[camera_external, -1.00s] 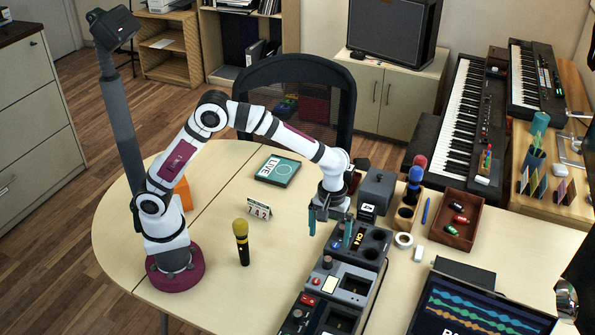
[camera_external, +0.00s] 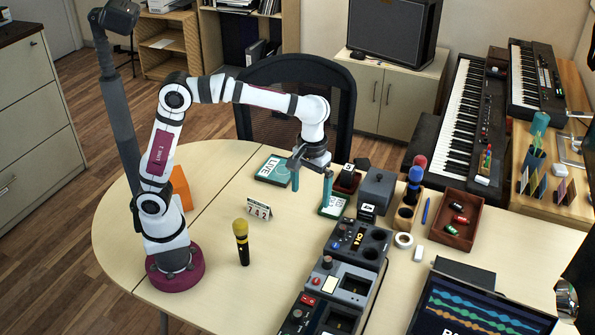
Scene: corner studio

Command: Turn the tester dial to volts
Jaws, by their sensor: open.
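Dark bench devices stand in a row at the front centre of the table. The front one (camera_external: 330,320) has a round dial (camera_external: 297,314); the middle one (camera_external: 345,283) has a red switch and a knob (camera_external: 327,262); the back one (camera_external: 362,240) has an orange-lit display and round wells. I cannot tell which is the tester, and the dial markings are too small to read. My gripper (camera_external: 311,188) is open and empty, its teal fingers spread and pointing down. It is behind and left of the devices, apart from them.
A green-edged card (camera_external: 333,206) and a teal LIVE book (camera_external: 275,169) are near my gripper. A yellow-headed microphone (camera_external: 242,242) and number sign (camera_external: 259,209) stand left of the devices. A grey box (camera_external: 376,188) and brown tray (camera_external: 459,219) are right. The left table is mostly clear.

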